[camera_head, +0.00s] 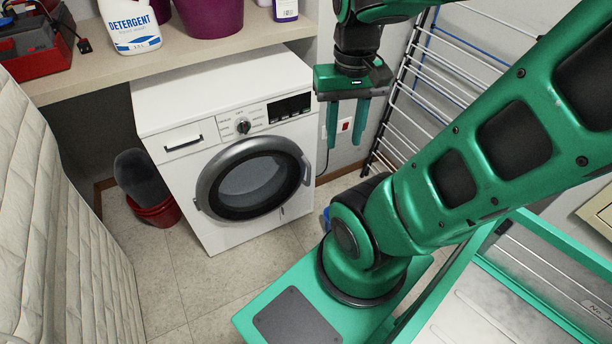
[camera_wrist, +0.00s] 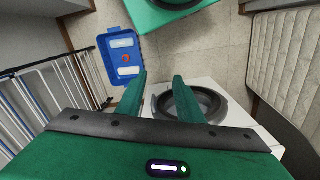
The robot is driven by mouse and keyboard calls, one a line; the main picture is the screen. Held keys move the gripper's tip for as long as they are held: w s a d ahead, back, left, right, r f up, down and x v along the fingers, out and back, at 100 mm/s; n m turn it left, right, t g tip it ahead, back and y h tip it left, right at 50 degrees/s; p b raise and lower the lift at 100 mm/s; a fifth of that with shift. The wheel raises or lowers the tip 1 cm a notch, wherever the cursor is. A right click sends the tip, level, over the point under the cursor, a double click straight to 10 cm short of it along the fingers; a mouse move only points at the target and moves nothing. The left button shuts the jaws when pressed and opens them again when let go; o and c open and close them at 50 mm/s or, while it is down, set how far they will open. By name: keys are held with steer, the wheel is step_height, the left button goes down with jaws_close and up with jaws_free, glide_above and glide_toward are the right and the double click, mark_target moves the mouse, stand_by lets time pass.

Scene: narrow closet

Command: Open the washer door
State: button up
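The white washer (camera_head: 180,148) stands under a shelf in the head view. Its round door (camera_head: 252,178) has a grey ring and dark glass, and looks closed. The door handle (camera_head: 304,170) is at the ring's right edge. My gripper (camera_head: 346,146) hangs to the right of the washer, pointing down, with its two green fingers apart and nothing between them. It is clear of the door. In the wrist view the fingers (camera_wrist: 158,82) are spread, and the washer door (camera_wrist: 190,103) shows right of them, partly hidden by the right finger.
A shelf (camera_head: 90,78) above the washer holds a detergent bottle (camera_head: 130,25), a purple tub (camera_head: 210,15) and a red toolbox (camera_head: 38,50). A drying rack (camera_head: 425,70) leans at right. A mattress (camera_head: 50,220) stands at left. A blue case (camera_wrist: 122,57) lies on the floor.

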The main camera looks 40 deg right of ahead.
steer(key=n+t+h, duration=0.1)
steer(key=t+h, duration=0.1)
steer(key=t, duration=0.2)
glide_above(309, 173)
steer(key=s+a, duration=0.1)
steer(key=s, duration=0.2)
step_height(309, 173, down, 40)
steer(key=shift+x, duration=5.55)
steer(key=shift+w, duration=0.15)
jaws_close()
